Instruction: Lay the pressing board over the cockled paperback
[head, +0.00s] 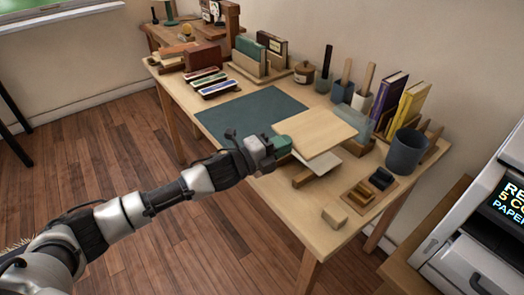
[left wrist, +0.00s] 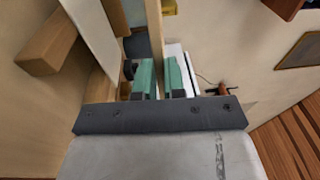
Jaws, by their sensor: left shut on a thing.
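The pale wooden pressing board (head: 315,132) is held up above the right half of the table. My left gripper (head: 280,146) is shut on its left edge. In the left wrist view the green fingertips (left wrist: 160,80) close on either side of the board (left wrist: 154,35), seen edge-on. A pale, flat piece, which looks like the paperback (head: 322,163), lies below the board, mostly hidden by it. It also shows as a pale slab (left wrist: 92,28) in the left wrist view. The board appears apart from it. My right gripper is not in view.
A wooden block (head: 303,179) shows by the pale piece. A dark green mat (head: 238,116) lies left of the board. A grey cup (head: 405,152), upright books (head: 388,94) and a small tray with dark blocks (head: 369,191) stand to the right. A small block (head: 335,215) sits in front.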

